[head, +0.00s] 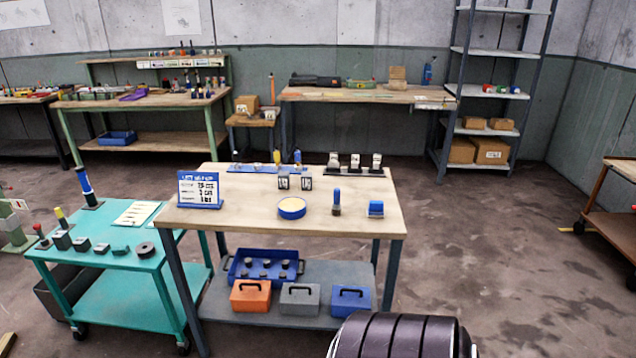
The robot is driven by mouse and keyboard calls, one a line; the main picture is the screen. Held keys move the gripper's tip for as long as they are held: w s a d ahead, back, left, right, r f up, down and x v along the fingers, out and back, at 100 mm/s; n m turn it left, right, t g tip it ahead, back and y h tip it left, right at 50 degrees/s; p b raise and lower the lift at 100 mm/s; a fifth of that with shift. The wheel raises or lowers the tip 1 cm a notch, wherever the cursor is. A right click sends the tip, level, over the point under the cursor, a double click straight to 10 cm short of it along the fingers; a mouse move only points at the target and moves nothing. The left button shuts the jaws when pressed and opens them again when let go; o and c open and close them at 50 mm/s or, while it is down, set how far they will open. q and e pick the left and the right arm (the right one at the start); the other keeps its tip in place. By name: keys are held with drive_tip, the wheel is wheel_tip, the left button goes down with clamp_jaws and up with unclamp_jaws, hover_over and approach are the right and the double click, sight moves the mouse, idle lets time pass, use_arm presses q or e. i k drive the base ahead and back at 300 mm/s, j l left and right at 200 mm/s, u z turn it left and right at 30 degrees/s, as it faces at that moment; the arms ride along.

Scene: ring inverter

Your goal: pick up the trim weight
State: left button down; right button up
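I cannot tell for certain which piece is the trim weight. Candidates are several small dark blocks on the teal cart (150,257) at the left, among them a dark grey block (81,244) and a black round piece (145,250). Several small dark pieces also sit in a blue tray (238,270) on the lower shelf of the middle table. Neither of my grippers is in view.
A blue sign (199,190) stands at the tabletop's left. Orange (250,296), grey (300,298) and blue (351,300) cases sit on the lower shelf. Workbenches and a shelf rack (500,92) line the back wall. The floor (500,250) right of the table is clear.

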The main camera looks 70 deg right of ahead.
sight(306, 177)
drive_tip(key=z, duration=2.15)
drive_tip(key=i+l+u, duration=0.1)
drive_tip(key=u, duration=0.25)
drive_tip(key=l+u, duration=0.2)
drive_tip(key=u, duration=0.15)
drive_tip(key=i+l+u, duration=0.1)
drive_tip(key=u, duration=0.25)
drive_tip(key=l, duration=0.1)
